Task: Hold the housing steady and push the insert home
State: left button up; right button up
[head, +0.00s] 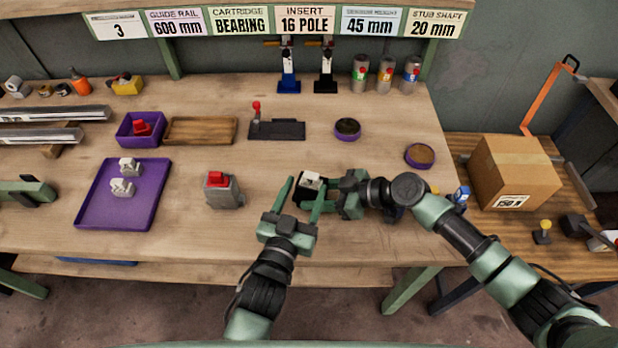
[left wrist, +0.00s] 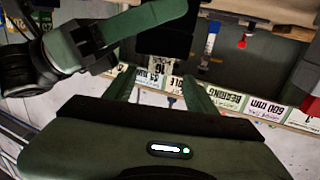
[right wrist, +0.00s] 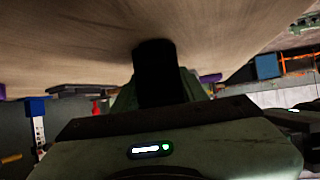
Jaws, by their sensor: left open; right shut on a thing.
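A dark housing (head: 307,197) with a white insert (head: 311,180) at its top is in the head view, near the front of the bench. My right gripper (head: 325,197) is shut on the dark housing from the right; the housing shows as a black block (right wrist: 158,75) in the right wrist view. My left gripper (head: 300,195) is open, its fingers pointing toward the housing and partly covering it. In the left wrist view a dark block (left wrist: 165,43) lies beyond the open fingers. I cannot tell how deep the insert sits.
A grey housing with a red insert (head: 219,190) stands to the left. A purple tray (head: 146,208) holds white inserts (head: 126,177). A small purple bin (head: 140,128), a wooden tray (head: 200,130) and a black lever fixture (head: 277,129) stand behind. The bench between tray and grey housing is clear.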

dwell(0.4)
jog(key=o, duration=1.1)
jog(key=shift+c, duration=0.2)
jog(key=shift+d, duration=0.1)
